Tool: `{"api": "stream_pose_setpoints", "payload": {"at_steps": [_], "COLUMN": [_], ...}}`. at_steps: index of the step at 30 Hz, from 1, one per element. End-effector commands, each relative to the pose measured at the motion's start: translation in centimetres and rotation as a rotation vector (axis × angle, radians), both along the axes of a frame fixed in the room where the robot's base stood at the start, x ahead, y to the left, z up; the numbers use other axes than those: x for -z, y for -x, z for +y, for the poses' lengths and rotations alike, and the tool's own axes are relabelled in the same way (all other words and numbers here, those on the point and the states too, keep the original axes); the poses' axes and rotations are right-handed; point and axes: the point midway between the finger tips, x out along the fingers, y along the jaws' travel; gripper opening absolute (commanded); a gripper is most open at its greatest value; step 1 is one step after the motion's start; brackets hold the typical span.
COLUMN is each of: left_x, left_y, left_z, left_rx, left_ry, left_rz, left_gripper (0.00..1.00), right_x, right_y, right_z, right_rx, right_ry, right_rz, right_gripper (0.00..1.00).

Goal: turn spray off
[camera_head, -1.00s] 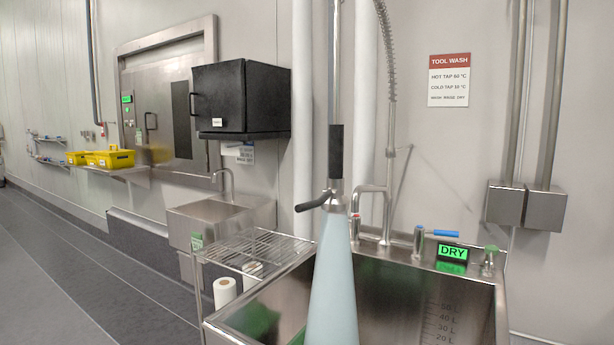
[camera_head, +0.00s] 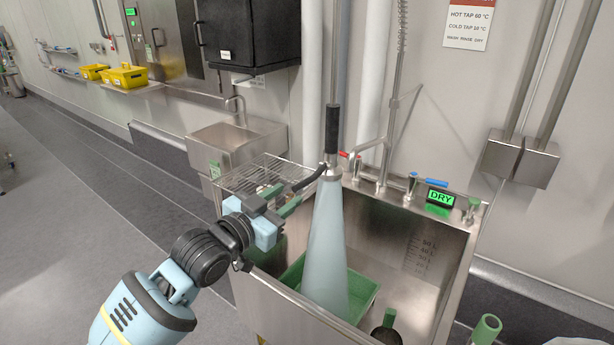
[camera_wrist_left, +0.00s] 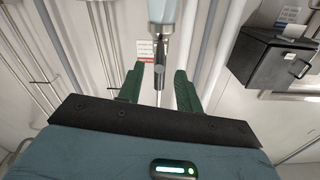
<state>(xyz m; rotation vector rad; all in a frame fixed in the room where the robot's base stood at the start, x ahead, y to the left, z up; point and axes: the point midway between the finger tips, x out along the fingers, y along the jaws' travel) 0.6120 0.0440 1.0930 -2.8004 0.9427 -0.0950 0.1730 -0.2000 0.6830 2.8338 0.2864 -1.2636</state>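The spray head hangs over the sink with a black grip (camera_head: 332,128) and a metal nozzle. A wide pale-blue spray cone (camera_head: 325,245) comes out of it down into the basin, so the spray is on. A black lever (camera_head: 311,179) sticks out left from the nozzle. My left gripper (camera_head: 281,198) is open, its green fingers close by the lever's outer end; contact cannot be told. In the left wrist view the fingers (camera_wrist_left: 158,88) are apart, with the nozzle (camera_wrist_left: 160,42) and spray beyond them. My right gripper is not in view.
The steel sink (camera_head: 440,262) holds a green tray (camera_head: 365,287) and a dark item with a green handle. A wire rack (camera_head: 262,172) is left of it. Taps and a green "DRY" sign (camera_head: 440,197) line its back edge. A black box (camera_head: 245,35) hangs on the wall.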

Motion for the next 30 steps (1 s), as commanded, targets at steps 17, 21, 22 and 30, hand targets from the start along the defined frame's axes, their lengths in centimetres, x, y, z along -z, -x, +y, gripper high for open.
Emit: {"api": "stream_pose_setpoints", "payload": {"at_steps": [17,21,22,30], "left_x": [0.2,0.3,0.3,0.2], "left_y": [-3.4,-4.8,-5.0,-6.2], "left_z": [-2.6,-3.6,-3.8,-4.7], "left_rx": [0.0,-0.001,-0.001,0.0], "left_ry": [0.0,-0.001,-0.001,-0.001], "left_rz": [0.003,0.003,0.003,0.002], "left_gripper": [0.35,0.35,0.35,0.35], "right_x": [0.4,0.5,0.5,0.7], "right_y": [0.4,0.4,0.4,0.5], "right_z": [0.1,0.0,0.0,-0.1], "right_rx": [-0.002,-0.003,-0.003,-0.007], "right_ry": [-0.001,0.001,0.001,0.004], "right_rz": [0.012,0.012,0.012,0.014], "right_gripper": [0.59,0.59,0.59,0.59]}}
